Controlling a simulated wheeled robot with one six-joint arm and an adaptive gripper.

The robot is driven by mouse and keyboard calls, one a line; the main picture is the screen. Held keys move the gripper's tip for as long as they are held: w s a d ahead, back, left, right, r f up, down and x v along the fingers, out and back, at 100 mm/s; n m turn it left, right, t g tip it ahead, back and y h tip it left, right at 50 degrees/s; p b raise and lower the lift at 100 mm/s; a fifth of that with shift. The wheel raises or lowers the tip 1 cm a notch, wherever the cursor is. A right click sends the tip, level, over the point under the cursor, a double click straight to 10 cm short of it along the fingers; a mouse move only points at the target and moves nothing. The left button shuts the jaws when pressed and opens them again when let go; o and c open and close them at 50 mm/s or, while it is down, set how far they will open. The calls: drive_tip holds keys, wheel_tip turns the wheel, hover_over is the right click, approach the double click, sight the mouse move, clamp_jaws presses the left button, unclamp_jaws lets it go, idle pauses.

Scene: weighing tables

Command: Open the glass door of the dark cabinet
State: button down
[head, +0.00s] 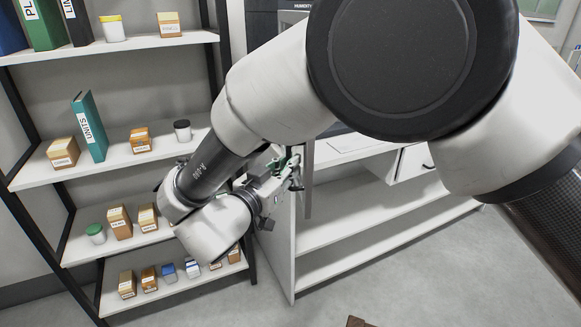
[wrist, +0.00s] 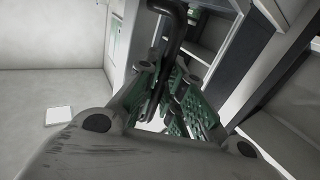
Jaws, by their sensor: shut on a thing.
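The dark cabinet (head: 262,28) stands on a white bench at top centre in the head view, mostly hidden behind my arm. A narrow grey upright strip (head: 308,185) beside my gripper looks like the edge of its door; the glass itself I cannot make out. In the wrist view a black bar handle (wrist: 177,32) comes down between the green-padded fingers. My gripper (head: 291,172) is shut on this handle; its fingers also show in the wrist view (wrist: 170,88). How far the door stands open I cannot tell.
A shelf rack (head: 120,153) with binders, small boxes and jars stands at the left, close to my wrist. The grey floor (head: 430,275) in front is mostly clear.

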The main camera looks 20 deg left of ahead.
drive_tip(key=shift+s+a+r, duration=0.15)
drive_tip(key=shift+a, duration=0.2)
drive_tip(key=c, duration=1.5)
unclamp_jaws()
drive_tip(key=shift+s+a, duration=0.1)
drive_tip(key=shift+a, duration=0.05)
drive_tip(key=s, duration=0.4)
drive_tip(key=s+a, duration=0.1)
drive_tip(key=s, duration=0.6)
drive_tip(key=shift+s+a, duration=0.25)
drive_tip(key=shift+s, duration=0.15)
